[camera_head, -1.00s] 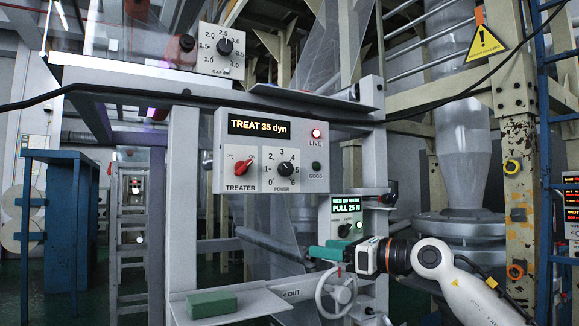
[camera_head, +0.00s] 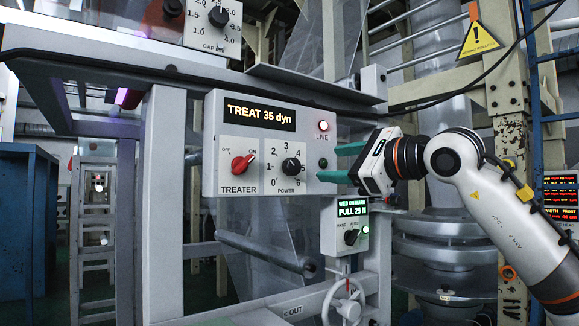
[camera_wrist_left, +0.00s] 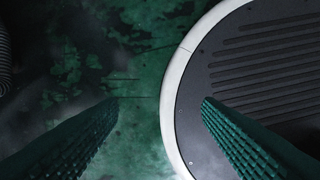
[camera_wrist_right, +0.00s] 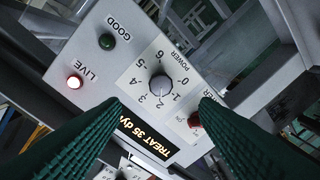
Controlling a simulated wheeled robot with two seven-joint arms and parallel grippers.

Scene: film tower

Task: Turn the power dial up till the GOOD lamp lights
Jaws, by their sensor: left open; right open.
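The power dial (camera_head: 291,166) is a dark round knob on a white scale, on the grey treater panel (camera_head: 212,143). It also shows in the right wrist view (camera_wrist_right: 160,88); its exact setting is hard to read. The GOOD lamp (camera_wrist_right: 106,41) is dark green and unlit. The LIVE lamp (camera_head: 323,126) glows. The display (camera_head: 259,114) reads TREAT 35 dyn. My right gripper (camera_head: 330,163) is open and empty just right of the panel, apart from the dial. In its wrist view the dial lies ahead between the fingers. My left gripper (camera_wrist_left: 158,100) is open and empty.
The red treater switch (camera_head: 243,163) sits left of the dial. A smaller panel reading PULL 25 N (camera_head: 345,233) and a handwheel (camera_head: 344,303) lie below. The gap panel (camera_head: 214,25) is above. The left gripper hangs above a stained green floor (camera_wrist_left: 130,60).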

